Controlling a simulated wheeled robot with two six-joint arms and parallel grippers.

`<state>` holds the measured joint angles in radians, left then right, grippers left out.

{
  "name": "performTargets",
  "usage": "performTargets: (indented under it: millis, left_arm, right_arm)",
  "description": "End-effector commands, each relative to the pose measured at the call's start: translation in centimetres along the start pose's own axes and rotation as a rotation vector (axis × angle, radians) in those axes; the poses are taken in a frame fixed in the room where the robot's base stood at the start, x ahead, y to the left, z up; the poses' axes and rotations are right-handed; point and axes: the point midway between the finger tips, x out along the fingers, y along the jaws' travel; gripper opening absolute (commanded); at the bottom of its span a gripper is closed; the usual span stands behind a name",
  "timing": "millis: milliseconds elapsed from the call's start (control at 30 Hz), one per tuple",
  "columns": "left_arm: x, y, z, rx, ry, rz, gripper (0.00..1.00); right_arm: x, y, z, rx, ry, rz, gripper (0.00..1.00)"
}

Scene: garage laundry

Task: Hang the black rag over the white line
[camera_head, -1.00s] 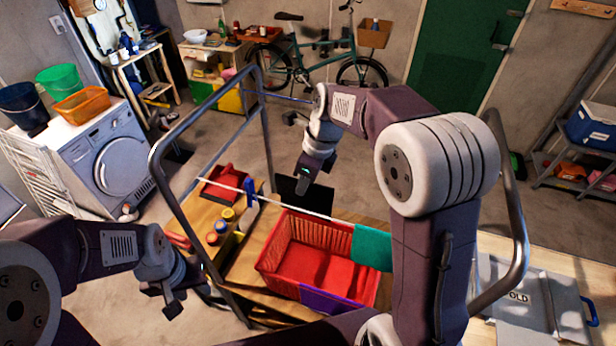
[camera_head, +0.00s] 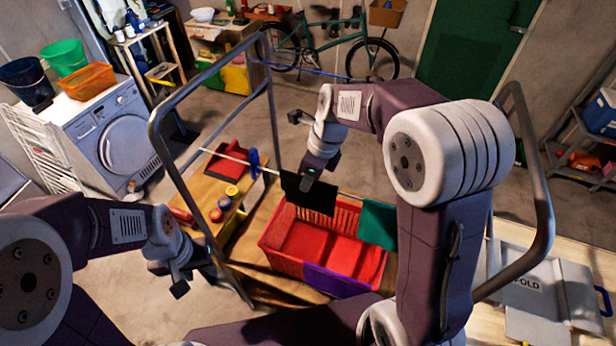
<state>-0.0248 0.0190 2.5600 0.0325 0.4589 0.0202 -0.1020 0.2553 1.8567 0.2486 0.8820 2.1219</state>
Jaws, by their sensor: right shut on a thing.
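The black rag (camera_head: 309,198) hangs from my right gripper (camera_head: 308,184), which is shut on its upper part. The rag is at the white line (camera_head: 263,165) and covers a stretch of it. I cannot tell whether part of it lies behind the line. The line runs slanting between the rails of the metal frame, and a green cloth (camera_head: 377,224) hangs on it to the right of the rag. My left gripper (camera_head: 211,272) is low at the left, apart from the rag; its fingers are too dark to read.
A red basket (camera_head: 276,250) stands below the line with a purple cloth (camera_head: 337,282) over its front rim. The metal frame (camera_head: 168,165) rises at the left. A red dustpan (camera_head: 222,162) and small jars lie on the wooden deck. A blue line (camera_head: 312,72) runs farther back.

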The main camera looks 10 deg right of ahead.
Motion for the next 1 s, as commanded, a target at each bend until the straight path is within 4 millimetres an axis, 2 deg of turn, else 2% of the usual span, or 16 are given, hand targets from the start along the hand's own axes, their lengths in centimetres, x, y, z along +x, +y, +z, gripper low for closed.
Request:
performTargets:
  millis: [400,433,500,833,933,1000]
  left_arm:
    - [0.3,0.0,0.0,0.0,0.0,0.0,0.39]
    - [0.3,0.0,0.0,0.0,0.0,0.0,0.39]
    - [0.3,0.0,0.0,0.0,0.0,0.0,0.39]
    - [0.4,0.0,0.0,0.0,0.0,0.0,0.39]
    - [0.8,0.0,0.1,0.0,0.0,0.0,0.39]
    - [1.1,0.0,0.1,0.0,0.0,0.0,0.39]
  right_arm:
    - [0.5,0.0,-0.1,0.0,0.0,0.0,0.0]
    - [0.5,0.0,-0.1,0.0,0.0,0.0,0.18]
    - [0.5,0.0,-0.1,0.0,0.0,0.0,0.38]
    - [0.3,0.0,-0.1,0.0,-0.001,-0.001,0.38]
    - [-0.9,-0.1,-0.1,0.0,-0.004,-0.003,0.38]
    - [-2.4,-0.1,-0.1,0.001,-0.005,-0.005,0.38]
